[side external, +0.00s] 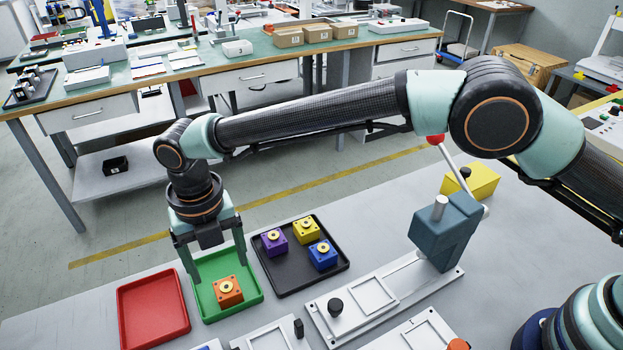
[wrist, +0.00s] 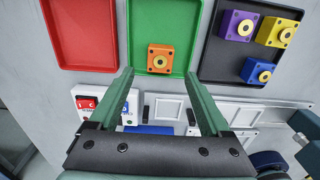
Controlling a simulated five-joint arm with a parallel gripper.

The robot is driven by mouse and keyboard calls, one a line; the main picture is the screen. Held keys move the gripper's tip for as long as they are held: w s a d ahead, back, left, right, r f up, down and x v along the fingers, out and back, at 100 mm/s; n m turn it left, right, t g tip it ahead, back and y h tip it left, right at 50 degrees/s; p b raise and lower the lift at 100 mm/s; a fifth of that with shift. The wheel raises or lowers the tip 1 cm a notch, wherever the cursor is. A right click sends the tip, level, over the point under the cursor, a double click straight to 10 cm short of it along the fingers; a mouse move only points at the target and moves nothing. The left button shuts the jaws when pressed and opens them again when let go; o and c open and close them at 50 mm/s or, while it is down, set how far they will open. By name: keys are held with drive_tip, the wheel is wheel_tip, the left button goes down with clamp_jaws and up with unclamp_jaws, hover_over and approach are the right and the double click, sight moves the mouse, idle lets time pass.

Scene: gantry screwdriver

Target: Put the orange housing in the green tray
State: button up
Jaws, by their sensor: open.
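The orange housing (side external: 228,291) is a small square block with a pale round centre. It rests inside the green tray (side external: 212,266), and it also shows in the wrist view (wrist: 160,58) near that tray's lower edge. The green tray shows in the wrist view (wrist: 163,20) as well. My gripper (side external: 214,265) is open and empty, with its fingers pointing down above the green tray. In the wrist view its two fingers (wrist: 162,85) stand apart, and the housing lies between and beyond their tips, touching neither.
A red tray (side external: 152,308), empty, lies left of the green one. A black tray (side external: 293,278) to the right holds purple (side external: 274,243), yellow (side external: 306,229) and blue (side external: 322,255) housings. A fixture with a teal lever press (side external: 442,232) stands further right.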

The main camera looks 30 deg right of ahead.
sight(226, 287)
drive_tip(key=w+d+r+m+t, duration=0.1)
drive_tip(key=w+d+r+m, duration=0.3)
drive_tip(key=d+r+m, duration=0.55)
drive_tip(key=s+d+r+m+t+y, duration=0.1)
drive_tip(key=d+r+m, duration=0.35)
drive_tip(key=d, duration=0.25)
drive_tip(key=s+d+r+m+t, duration=0.1)
drive_tip(key=d+r+m, duration=0.3)
drive_tip(key=d+r, duration=0.3)
drive_tip(key=s+d+f+m+t, duration=0.1)
drive_tip(key=s+d+f+m, duration=0.1)
drive_tip(key=s+d+m, duration=0.3)
drive_tip(key=s+d+f+m+t+h, duration=0.1)
drive_tip(key=s+d+m, duration=0.5)
drive_tip(key=d+m, duration=0.7)
drive_tip(key=shift+s+f+t, duration=0.25)
drive_tip(key=shift+f+t, duration=0.05)
drive_tip(key=shift+f, duration=0.2)
